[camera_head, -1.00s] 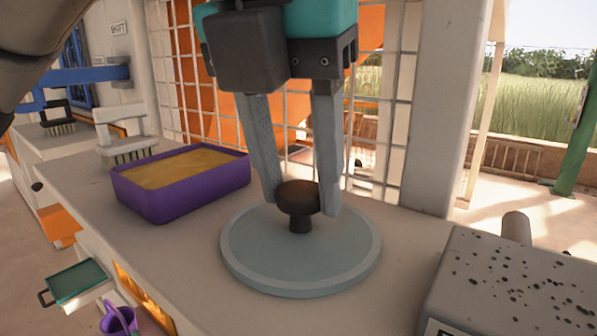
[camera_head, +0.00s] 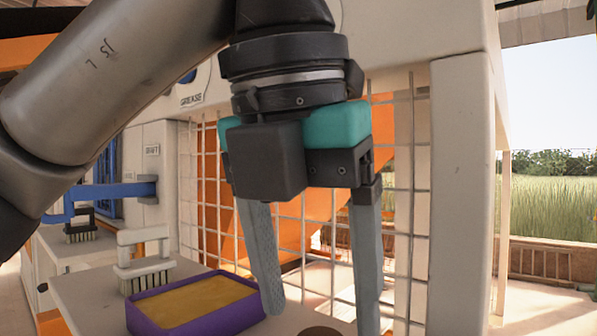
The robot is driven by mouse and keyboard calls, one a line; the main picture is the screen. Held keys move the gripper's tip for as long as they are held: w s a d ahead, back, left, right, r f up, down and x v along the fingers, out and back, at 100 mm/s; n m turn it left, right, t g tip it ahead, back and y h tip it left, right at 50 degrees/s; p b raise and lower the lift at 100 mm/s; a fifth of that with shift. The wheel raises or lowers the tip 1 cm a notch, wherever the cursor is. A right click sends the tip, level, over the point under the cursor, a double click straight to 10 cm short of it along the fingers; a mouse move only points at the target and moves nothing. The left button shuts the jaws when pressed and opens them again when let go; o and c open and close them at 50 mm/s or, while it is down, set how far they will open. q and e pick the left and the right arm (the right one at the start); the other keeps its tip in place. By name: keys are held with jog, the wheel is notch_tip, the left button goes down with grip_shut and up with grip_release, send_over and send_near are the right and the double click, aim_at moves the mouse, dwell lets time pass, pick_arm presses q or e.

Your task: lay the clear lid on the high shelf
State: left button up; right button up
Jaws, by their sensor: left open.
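My left gripper (camera_head: 320,318) hangs down at the centre with its two grey fingers spread wide and nothing between them. A dark brown knob top (camera_head: 320,332) just shows at the bottom edge, below and between the fingertips. It looks like the lid's knob. The clear lid's disc is out of view below the frame. I cannot pick out a high shelf for certain. My right gripper is not in view.
A purple tray (camera_head: 199,324) with a yellow filling stands on the counter, left of the fingers. A white-handled brush (camera_head: 144,264) stands behind it. A wire grid (camera_head: 212,215) and a pale post (camera_head: 458,200) rise behind my gripper.

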pick_arm(q)
jog(key=v, duration=0.9)
